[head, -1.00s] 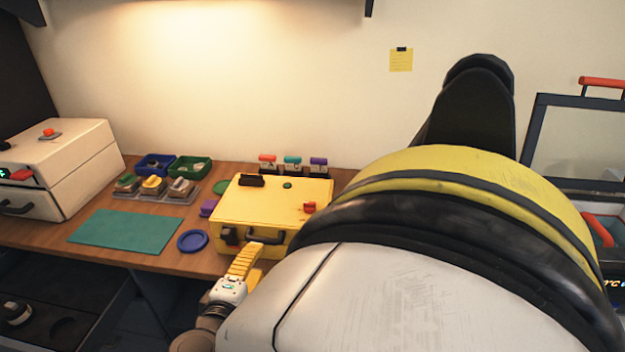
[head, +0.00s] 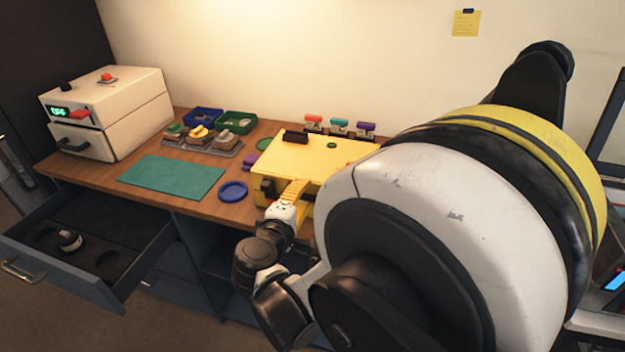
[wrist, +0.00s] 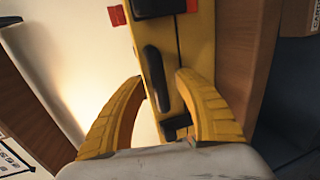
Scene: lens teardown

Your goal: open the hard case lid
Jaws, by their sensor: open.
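The yellow hard case (head: 315,155) lies shut on the workbench, its lid down, with a black block and a green round spot on top. In the wrist view the case (wrist: 206,40) shows its front side, with a black handle (wrist: 156,78), a dark seam and a black latch (wrist: 176,124). My gripper (wrist: 160,95) is open, its yellow fingers on either side of the handle area; I cannot tell whether they touch. In the head view my gripper (head: 296,192) is at the case's front edge, and my arm hides the case's right part.
A green mat (head: 172,176) and a blue ring (head: 233,191) lie left of the case. Small parts trays (head: 203,140) and a white box device (head: 110,112) stand further left. A drawer (head: 95,250) stands open below the bench.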

